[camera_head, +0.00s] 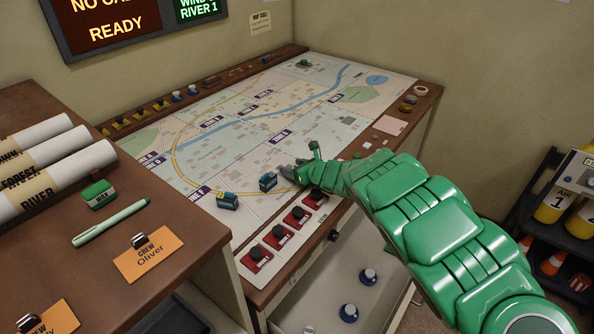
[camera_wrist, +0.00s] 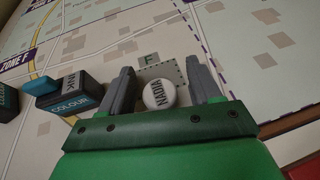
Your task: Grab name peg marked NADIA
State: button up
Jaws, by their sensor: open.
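The NADIA peg (camera_wrist: 160,95) has a round white top with its name in dark letters, seen from above in the wrist view. My gripper (camera_wrist: 163,76) is open, with one grey finger on each side of the peg; small gaps show between the fingers and the white top. In the head view my gripper (camera_head: 298,172) is low over the front part of the map board (camera_head: 225,160). I cannot make out the peg there; my gripper and green arm cover that spot.
A row of red switches (camera_head: 278,237) lies along the front edge. Below, an open drawer (camera_head: 318,290) holds blue-and-white pegs.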

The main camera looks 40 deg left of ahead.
jog(key=c, duration=1)
